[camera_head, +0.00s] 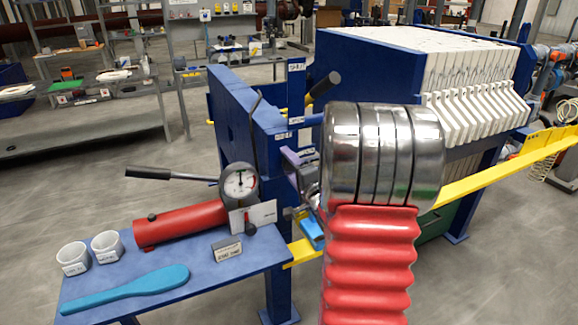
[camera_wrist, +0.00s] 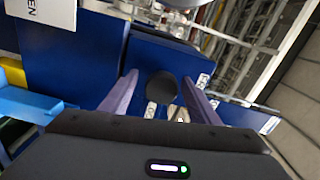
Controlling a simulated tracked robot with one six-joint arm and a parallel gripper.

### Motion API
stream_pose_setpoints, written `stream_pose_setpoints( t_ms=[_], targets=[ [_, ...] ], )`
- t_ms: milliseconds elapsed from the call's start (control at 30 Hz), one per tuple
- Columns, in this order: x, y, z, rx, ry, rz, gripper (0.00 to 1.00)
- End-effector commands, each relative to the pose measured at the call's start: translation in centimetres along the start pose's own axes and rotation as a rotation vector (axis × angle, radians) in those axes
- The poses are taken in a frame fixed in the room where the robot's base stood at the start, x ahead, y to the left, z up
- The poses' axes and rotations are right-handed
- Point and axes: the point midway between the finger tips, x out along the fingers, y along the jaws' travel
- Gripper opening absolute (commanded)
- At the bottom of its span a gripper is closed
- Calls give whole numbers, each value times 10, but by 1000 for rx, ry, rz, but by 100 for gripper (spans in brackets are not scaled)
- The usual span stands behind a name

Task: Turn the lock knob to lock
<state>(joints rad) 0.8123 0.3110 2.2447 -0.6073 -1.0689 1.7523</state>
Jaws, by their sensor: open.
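My gripper (camera_head: 299,160) has purple fingers and is beside the blue end frame of the press (camera_head: 240,115). It also shows in the wrist view (camera_wrist: 160,80), where its two fingers stand apart. A dark round knob (camera_wrist: 161,87) lies between the fingers in that view, with a pale metal piece below it. I cannot tell whether either finger touches it. I cannot make out this knob in the head view, where my arm and gripper crowd that spot.
A blue side table (camera_head: 190,278) at the lower left holds a red hand pump (camera_head: 185,224) with a gauge, two white cups and a turquoise scraper (camera_head: 130,290). A yellow rail (camera_head: 500,165) runs along the press.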

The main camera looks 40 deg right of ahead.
Motion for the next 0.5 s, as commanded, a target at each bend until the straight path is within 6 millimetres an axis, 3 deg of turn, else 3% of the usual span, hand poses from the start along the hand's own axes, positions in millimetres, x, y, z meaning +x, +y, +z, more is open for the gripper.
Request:
stream_pose_setpoints(
  t_ms=[267, 500],
  targets=[
    [-5, -1, 0, -1, -1, -2, 56],
    [-33, -1, 0, -1, 1, -2, 56]
  ],
)
